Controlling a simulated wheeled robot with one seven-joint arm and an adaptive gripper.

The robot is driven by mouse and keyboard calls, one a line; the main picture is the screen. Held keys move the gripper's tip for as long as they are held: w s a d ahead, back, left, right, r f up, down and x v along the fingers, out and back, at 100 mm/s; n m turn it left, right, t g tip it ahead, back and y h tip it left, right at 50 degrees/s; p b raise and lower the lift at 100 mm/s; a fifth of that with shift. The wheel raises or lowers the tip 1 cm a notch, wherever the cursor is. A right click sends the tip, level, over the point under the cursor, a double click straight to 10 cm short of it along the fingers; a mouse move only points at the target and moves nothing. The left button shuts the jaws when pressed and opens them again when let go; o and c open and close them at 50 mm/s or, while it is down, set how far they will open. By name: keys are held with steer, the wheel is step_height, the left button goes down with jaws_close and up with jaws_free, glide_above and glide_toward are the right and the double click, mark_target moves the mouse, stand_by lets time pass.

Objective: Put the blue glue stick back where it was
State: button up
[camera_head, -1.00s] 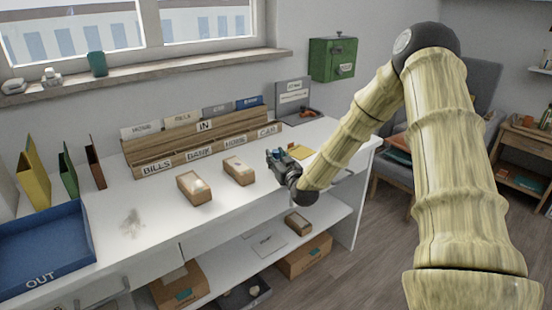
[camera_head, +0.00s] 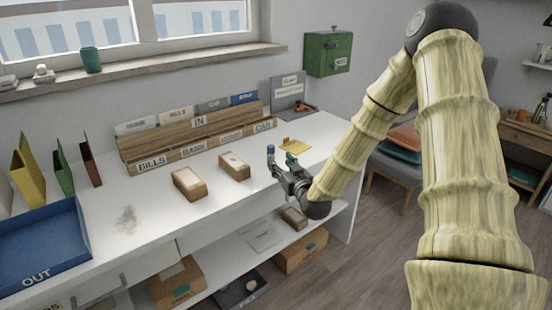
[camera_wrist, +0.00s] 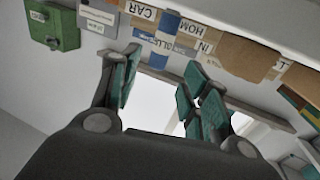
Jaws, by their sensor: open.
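My gripper (camera_head: 281,156) is open at the front edge of the white desk (camera_head: 225,208), right of two small brown boxes. Its fingers point up and back. In the wrist view the teal fingers (camera_wrist: 160,78) are spread, with nothing seen held between them. A small blue spot shows at the left finger in the head view; I cannot tell whether it is the glue stick or part of the finger.
A wooden file sorter (camera_head: 200,140) stands at the desk's back. Small boxes (camera_head: 190,184) (camera_head: 234,166) stand in front of it. A blue OUT tray (camera_head: 40,275) lies at left. A lower shelf (camera_head: 240,262) holds boxes.

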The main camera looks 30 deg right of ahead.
steer(key=shift+s+a, duration=0.15)
steer(key=shift+s, duration=0.65)
steer(key=shift+s+a, duration=0.15)
steer(key=shift+s, duration=0.6)
